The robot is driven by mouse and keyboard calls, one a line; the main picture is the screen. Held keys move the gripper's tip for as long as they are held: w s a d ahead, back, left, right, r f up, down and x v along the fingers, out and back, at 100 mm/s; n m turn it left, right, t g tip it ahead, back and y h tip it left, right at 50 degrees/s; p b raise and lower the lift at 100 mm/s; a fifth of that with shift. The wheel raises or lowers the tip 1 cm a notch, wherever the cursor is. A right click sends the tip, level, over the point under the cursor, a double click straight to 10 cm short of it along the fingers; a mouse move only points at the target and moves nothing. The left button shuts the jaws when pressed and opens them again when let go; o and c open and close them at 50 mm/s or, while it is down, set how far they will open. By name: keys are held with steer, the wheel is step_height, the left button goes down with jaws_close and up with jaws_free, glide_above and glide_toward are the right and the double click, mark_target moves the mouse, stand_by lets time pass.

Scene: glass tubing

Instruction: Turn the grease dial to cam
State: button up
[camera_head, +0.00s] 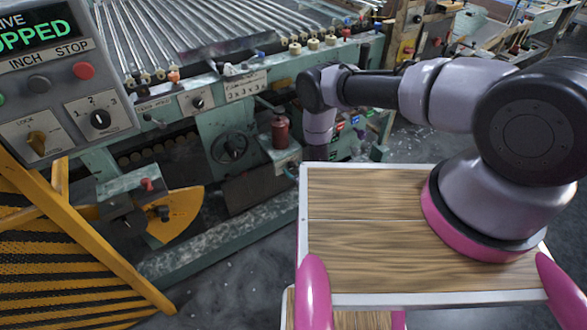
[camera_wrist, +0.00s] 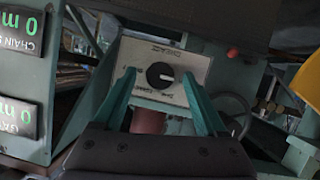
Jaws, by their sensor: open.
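A round black dial (camera_wrist: 160,75) sits on a pale plate (camera_wrist: 190,62) in the wrist view. A white mark on its face runs towards the picture's right. Small lettering surrounds it, upside down and too small to read surely, so I cannot confirm which word is cam. My gripper (camera_wrist: 158,82) is open, its two teal fingers on either side of the dial with nothing between them gripped. Whether the fingertips touch the plate is unclear. In the head view my arm's end hangs before the machine; the fingers and this dial do not show there.
Green-digit counters (camera_wrist: 20,118) stand left of the plate. A red oil bottle (camera_head: 280,132) and a handwheel (camera_head: 230,148) sit on the machine. Other knobs include a black one (camera_head: 197,102) and a 1-2-3 selector (camera_head: 100,119). A yellow guard (camera_head: 90,245) stands at left.

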steer(key=shift+w+a+f, duration=0.2)
steer(key=shift+w, duration=0.15)
jaws_close()
steer(key=shift+w+d+m+g+y, duration=0.2)
steer(key=shift+m+g+y, duration=0.45)
steer(key=shift+m, duration=0.55)
steer(key=shift+d+m+y, duration=0.1)
steer(key=shift+m+y, duration=0.55)
steer(key=shift+m, duration=0.25)
steer(key=m+g+y, duration=0.1)
steer(key=m+y, duration=0.1)
steer(key=m, duration=0.1)
steer(key=shift+m+y, duration=0.3)
steer(key=shift+m, duration=0.1)
